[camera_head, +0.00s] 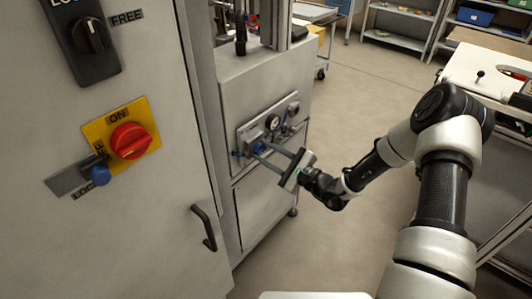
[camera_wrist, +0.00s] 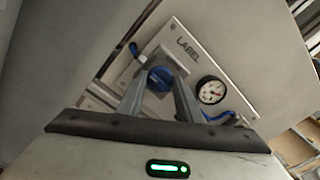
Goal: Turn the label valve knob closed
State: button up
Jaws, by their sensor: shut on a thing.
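The label valve knob is a round blue knob (camera_wrist: 160,78) on a pale plate (camera_wrist: 187,35) marked LABEL in the wrist view. My gripper (camera_wrist: 159,86) has one finger on each side of the knob and is shut on it. In the head view my gripper (camera_head: 265,150) reaches left to the plate (camera_head: 246,132) on the grey cabinet. There the knob is mostly hidden by the fingers.
A gauge (camera_wrist: 211,90) sits right of the knob, with another blue fitting (camera_wrist: 219,117) below it. A large cabinet (camera_head: 165,210) at left carries a red switch (camera_head: 130,140) and a black door handle (camera_head: 203,228). The floor (camera_head: 325,235) is clear.

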jog(key=shift+f, duration=0.1)
jog(key=o, duration=1)
jog(key=shift+o, duration=0.2)
jog(key=v, duration=1.7)
jog(key=shift+s+d+p, duration=0.2)
jog(key=shift+p, duration=0.25)
jog(key=shift+a, duration=0.1)
